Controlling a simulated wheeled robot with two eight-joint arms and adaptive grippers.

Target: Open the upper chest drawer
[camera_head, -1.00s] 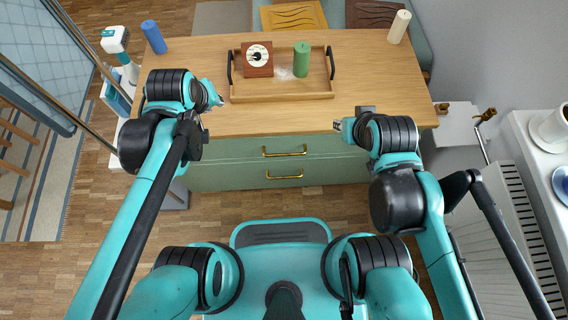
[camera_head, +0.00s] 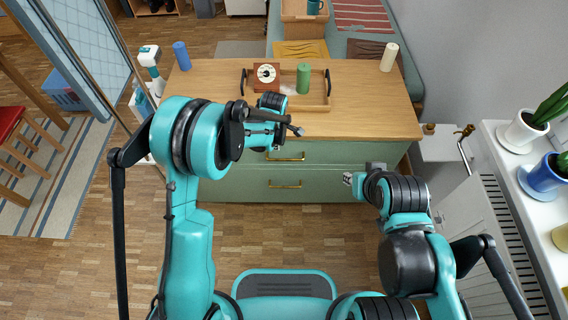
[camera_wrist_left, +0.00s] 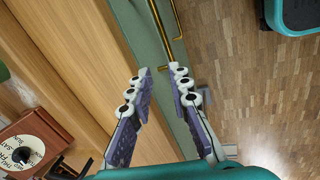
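The green chest (camera_head: 340,152) has a wooden top. Its upper drawer has a brass handle (camera_head: 290,157), and a second brass handle (camera_head: 284,184) sits on the drawer below. Both drawers look shut. My left gripper (camera_head: 270,146) is at the chest's front edge, just left of the upper handle. In the left wrist view my left gripper (camera_wrist_left: 162,72) is open and empty, its fingertips short of the upper handle (camera_wrist_left: 161,25) and apart from it. My right gripper (camera_head: 348,179) is in front of the chest's right side, apart from it; its finger opening is too small to judge.
On the chest top (camera_head: 370,115) are a wooden tray (camera_head: 318,106) with a green candle (camera_head: 303,78) and a red-brown dial box (camera_head: 266,77), plus a blue candle (camera_head: 182,56) and a cream candle (camera_head: 389,57). A radiator (camera_head: 510,235) stands right. Floor before the chest is clear.

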